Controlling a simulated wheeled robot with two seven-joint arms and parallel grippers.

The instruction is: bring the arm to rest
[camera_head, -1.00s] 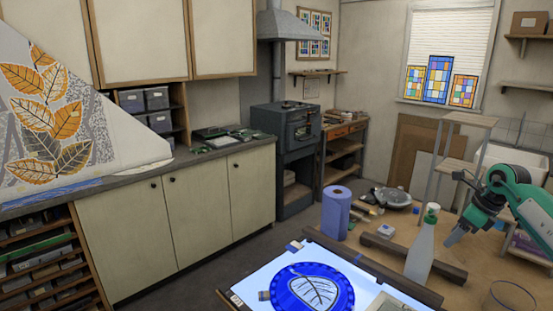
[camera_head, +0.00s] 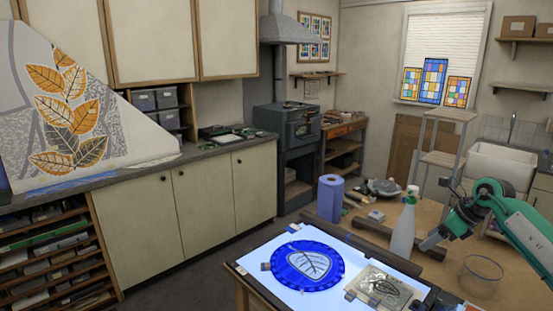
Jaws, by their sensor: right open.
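My right arm comes in from the right edge, green with a dark gripper (camera_head: 432,240) at its end. The gripper points down and left and is open. It hangs beside a spray bottle (camera_head: 404,230) with a white body and green-tinged neck, just right of it. I cannot tell whether it touches the bottle. No object shows between its fingers. My left gripper is not in view.
A lit panel (camera_head: 262,257) holds a round blue glass piece (camera_head: 292,276) with a leaf drawing and a clear bag (camera_head: 378,287). A dark bar (camera_head: 370,249) lies behind. A blue paper roll (camera_head: 330,198) and a glass bowl (camera_head: 481,275) stand on the wooden table.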

